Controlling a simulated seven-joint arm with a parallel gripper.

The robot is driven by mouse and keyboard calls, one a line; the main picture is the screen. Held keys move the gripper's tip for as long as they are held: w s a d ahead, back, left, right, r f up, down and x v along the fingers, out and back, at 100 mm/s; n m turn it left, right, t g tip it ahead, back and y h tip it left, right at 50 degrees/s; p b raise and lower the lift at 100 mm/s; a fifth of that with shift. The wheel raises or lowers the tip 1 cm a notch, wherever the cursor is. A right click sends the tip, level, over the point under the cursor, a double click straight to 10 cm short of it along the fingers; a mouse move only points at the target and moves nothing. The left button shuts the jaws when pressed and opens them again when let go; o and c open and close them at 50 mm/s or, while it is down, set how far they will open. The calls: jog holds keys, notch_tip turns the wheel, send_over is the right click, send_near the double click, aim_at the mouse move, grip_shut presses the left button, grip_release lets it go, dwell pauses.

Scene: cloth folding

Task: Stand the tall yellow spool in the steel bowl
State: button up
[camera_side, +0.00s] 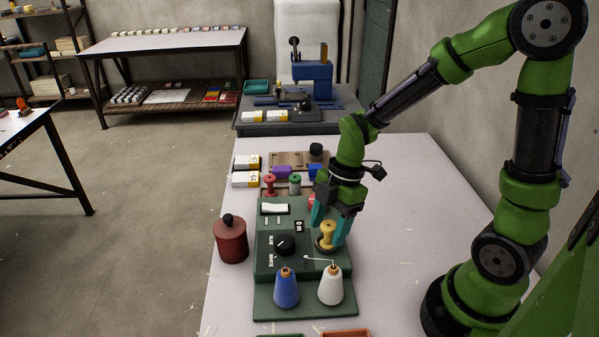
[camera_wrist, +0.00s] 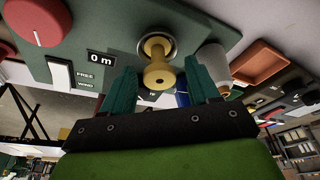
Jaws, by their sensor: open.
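The tall yellow spool (camera_side: 327,230) stands upright on the green winding machine (camera_side: 265,263). In the wrist view the spool (camera_wrist: 157,65) has its far end inside the round steel bowl (camera_wrist: 172,40), whose rim shows around it. My gripper (camera_side: 328,226) has its teal fingers on either side of the spool. In the wrist view my gripper (camera_wrist: 162,84) is open, with visible gaps between each finger and the spool. The bowl is mostly hidden by the spool and a finger in the side view.
A blue thread cone (camera_side: 286,290) and a white thread cone (camera_side: 330,287) stand on the machine's front. A dark red canister (camera_side: 231,241) is left of it. A red spool (camera_side: 270,184) and a green spool (camera_side: 295,184) stand behind. The white table (camera_side: 430,215) is clear to the right.

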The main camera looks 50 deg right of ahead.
jog(key=s+r+m+t, duration=0.3)
jog(key=r+m, duration=0.5)
jog(key=m, duration=0.2)
jog(key=s+d+r+m+t+h, duration=0.1)
jog(key=s+r+m+t, duration=0.2)
jog(key=r+m, duration=0.5)
jog(key=shift+d+m+t, duration=0.3)
jog(key=shift+m, duration=0.6)
